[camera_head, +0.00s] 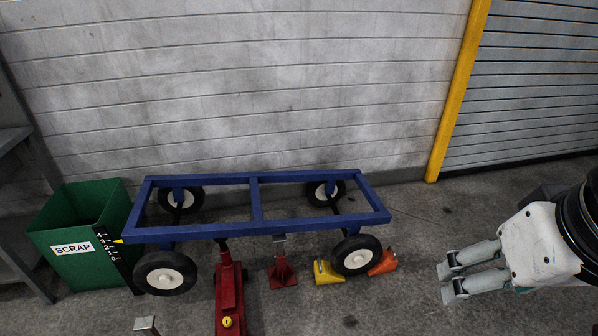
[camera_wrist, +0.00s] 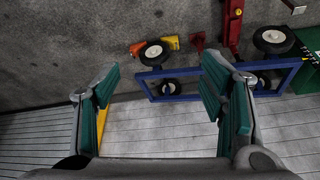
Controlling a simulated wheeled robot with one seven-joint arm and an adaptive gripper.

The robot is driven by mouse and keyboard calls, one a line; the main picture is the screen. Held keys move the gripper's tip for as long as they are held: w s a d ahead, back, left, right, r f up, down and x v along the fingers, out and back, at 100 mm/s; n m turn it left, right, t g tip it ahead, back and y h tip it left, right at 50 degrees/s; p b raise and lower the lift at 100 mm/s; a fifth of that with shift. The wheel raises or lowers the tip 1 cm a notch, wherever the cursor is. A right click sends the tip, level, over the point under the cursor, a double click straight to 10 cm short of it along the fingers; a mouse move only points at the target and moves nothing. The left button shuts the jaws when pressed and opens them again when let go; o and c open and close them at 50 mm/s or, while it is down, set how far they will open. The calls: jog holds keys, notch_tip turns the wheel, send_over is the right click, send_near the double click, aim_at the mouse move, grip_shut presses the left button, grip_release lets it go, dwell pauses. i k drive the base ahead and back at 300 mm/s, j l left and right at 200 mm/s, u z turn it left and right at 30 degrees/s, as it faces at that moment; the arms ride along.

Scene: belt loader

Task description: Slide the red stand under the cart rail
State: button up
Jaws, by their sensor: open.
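The red stand (camera_head: 282,272) with a grey top is on the floor at the near long side of the blue cart. Its top shows just below the near cart rail (camera_head: 200,232); I cannot tell whether it is directly beneath or touching. In the wrist view the red stand (camera_wrist: 198,42) is small, beside the near rail (camera_wrist: 205,66). My gripper (camera_head: 447,280) is open and empty at the right of the head view, well apart from the cart. In the wrist view its two teal-padded fingers (camera_wrist: 160,75) are spread wide.
A red jack (camera_head: 229,295) stands left of the stand, reaching the rail. A yellow chock (camera_head: 326,273) and an orange chock (camera_head: 383,262) flank the near right wheel (camera_head: 357,255). A grey-topped post (camera_head: 146,324) is at bottom left. A green scrap bin (camera_head: 75,262) stands left. Floor between cart and gripper is clear.

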aim_at(280, 275)
jog(key=u, duration=0.65)
jog(key=i+l+u, duration=0.4)
jog(key=l+u, duration=0.2)
jog(key=i+l+u, duration=0.1)
jog(key=l+u, duration=0.25)
jog(key=i+l, duration=0.1)
jog(key=l, duration=0.25)
jog(key=i+l, duration=0.1)
jog(key=l, duration=0.25)
jog(key=i+l, duration=0.1)
jog(key=l, duration=0.25)
jog(key=u, duration=0.05)
